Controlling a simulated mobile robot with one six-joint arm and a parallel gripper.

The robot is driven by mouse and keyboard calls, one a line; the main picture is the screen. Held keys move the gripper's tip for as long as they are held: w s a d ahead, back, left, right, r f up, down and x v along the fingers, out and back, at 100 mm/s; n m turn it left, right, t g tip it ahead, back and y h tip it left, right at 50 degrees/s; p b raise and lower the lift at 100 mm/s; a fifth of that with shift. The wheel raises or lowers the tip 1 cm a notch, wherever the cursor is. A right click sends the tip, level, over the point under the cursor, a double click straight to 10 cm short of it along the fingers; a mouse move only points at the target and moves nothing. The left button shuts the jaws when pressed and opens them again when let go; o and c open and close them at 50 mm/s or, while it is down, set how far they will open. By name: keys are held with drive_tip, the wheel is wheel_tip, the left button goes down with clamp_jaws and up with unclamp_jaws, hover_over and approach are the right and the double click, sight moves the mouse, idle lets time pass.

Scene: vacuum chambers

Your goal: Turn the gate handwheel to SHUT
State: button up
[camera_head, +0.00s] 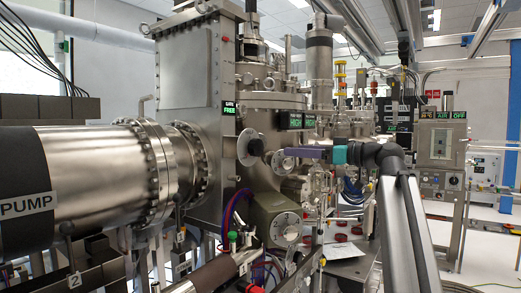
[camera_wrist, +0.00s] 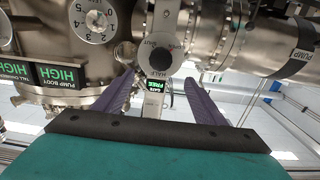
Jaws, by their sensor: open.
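The gate handwheel shows in the wrist view as a round dark knob (camera_wrist: 161,61) on a pale metal plate, with HALF lettered below it and more small lettering above. In the head view its dark knob (camera_head: 255,147) is on the front of the tall steel chamber. My gripper's purple fingers (camera_wrist: 160,82) are spread apart, one on each side below the knob in the picture, with nothing between them. In the head view my gripper (camera_head: 292,153) is to the right of the knob, apparently short of it. The handwheel's pointer cannot be made out. A small gate sign (camera_wrist: 154,86) reads FREE in green.
Two displays (camera_head: 296,121) read HIGH above my gripper. A numbered dial (camera_wrist: 93,17) is at the upper left of the wrist view. The large PUMP cylinder (camera_head: 90,165) fills the left. A control box (camera_head: 437,145) stands right.

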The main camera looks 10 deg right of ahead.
sight(259, 148)
drive_tip(key=p+x, duration=0.3)
drive_tip(key=x, duration=1.1)
drive_tip(key=shift+a+f+p, duration=0.1)
drive_tip(key=shift+a+p, duration=0.05)
drive_tip(key=shift+p, duration=0.2)
drive_tip(key=shift+s, duration=0.1)
drive_tip(key=c, duration=1.1)
drive_tip(key=shift+o, duration=0.2)
